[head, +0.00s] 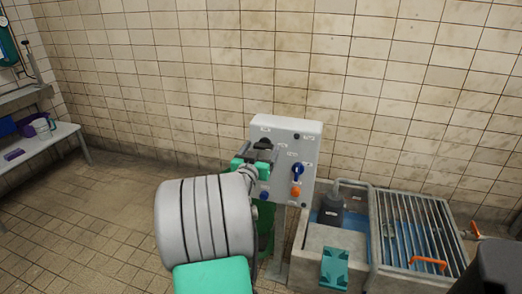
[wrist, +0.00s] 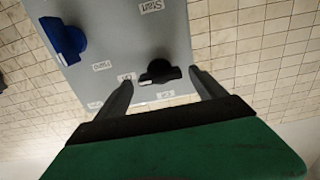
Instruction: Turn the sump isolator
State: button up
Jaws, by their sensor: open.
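A grey control panel (head: 310,150) stands on a post near the wall. Its upper left carries a black rotary knob (head: 265,143), and its right side a blue rotary knob (head: 297,172). My gripper (head: 252,163) is at the panel's left side, just below the black knob. In the wrist view, my open gripper (wrist: 161,80) has one finger on each side of the black knob (wrist: 158,72), with no clear contact. The blue knob (wrist: 64,40) is off to the left there. I cannot tell from the labels which knob is the sump isolator.
An orange knob (head: 296,192) sits below the blue one. A concrete sump (head: 352,240) with a pump (head: 331,209) and a metal grating (head: 405,225) stands right of the panel. A bench (head: 35,145) is far left. The tiled floor left of my arm is clear.

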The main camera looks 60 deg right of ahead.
jog(key=shift+c, duration=0.2)
jog(key=c, duration=1.3)
jog(key=shift+n, duration=0.3)
jog(key=n, duration=0.4)
jog(key=shift+w+p, duration=0.15)
jog(key=shift+p, duration=0.15)
jog(key=n+p, duration=0.1)
jog(key=n, duration=0.3)
jog(key=shift+a+n+p, duration=0.1)
jog(key=shift+n+p, duration=0.2)
jog(key=shift+n, duration=0.1)
jog(key=n+p, duration=0.2)
jog(key=n, duration=0.2)
jog(key=shift+w+n, duration=0.1)
jog(key=shift+n, duration=0.2)
jog(key=shift+f+n+p, duration=0.15)
jog(key=shift+n+p, duration=0.5)
jog(key=shift+n, duration=0.3)
jog(key=shift+f+n+p, duration=0.1)
jog(key=shift+n+p, duration=0.55)
jog(key=shift+n, duration=0.3)
